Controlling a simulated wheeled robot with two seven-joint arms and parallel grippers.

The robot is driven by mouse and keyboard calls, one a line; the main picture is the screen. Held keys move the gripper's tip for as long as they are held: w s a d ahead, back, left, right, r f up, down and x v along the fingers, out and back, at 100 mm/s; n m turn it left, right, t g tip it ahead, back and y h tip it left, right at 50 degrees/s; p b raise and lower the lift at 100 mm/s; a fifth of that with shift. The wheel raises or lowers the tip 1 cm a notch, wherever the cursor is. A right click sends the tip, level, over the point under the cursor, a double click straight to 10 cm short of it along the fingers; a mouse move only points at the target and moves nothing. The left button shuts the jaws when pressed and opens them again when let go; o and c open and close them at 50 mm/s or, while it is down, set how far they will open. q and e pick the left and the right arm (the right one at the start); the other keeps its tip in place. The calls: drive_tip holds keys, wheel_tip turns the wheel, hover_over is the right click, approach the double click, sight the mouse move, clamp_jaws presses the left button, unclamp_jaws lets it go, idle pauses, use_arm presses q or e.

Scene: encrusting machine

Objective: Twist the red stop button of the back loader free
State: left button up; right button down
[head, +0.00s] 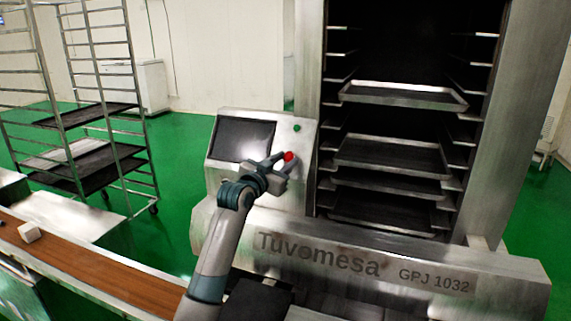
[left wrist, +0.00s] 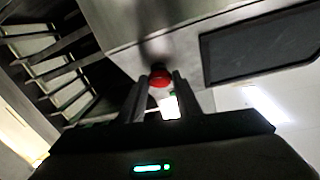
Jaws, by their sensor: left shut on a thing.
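The red stop button (head: 289,156) is on the sloped control panel (head: 303,139) of the back loader, to the right of its dark screen (head: 242,140) and below a small green button (head: 297,128). My left gripper (head: 281,160) is at the panel with its fingers at the red button. In the left wrist view the red button (left wrist: 160,75) sits between the tips of the two fingers, and the gripper (left wrist: 158,88) is shut on it. The fingers hide part of the button's sides. My right gripper is not in view.
The loader's rack holds several trays (head: 391,152) right of the panel. A conveyor with a brown belt (head: 75,262) runs along the lower left, carrying a small white block (head: 30,232). A wheeled rack (head: 103,100) stands at the back left. Green floor lies clear between rack and loader.

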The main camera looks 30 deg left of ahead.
use_arm(q)
drive_tip(key=shift+a+m+h+b, duration=0.25)
drive_tip(key=shift+m+h+b, duration=0.15)
drive_tip(key=shift+m+h, duration=1)
drive_tip(key=shift+m+g+y, duration=0.3)
drive_tip(key=shift+m, duration=0.2)
drive_tip(key=shift+r, duration=0.1)
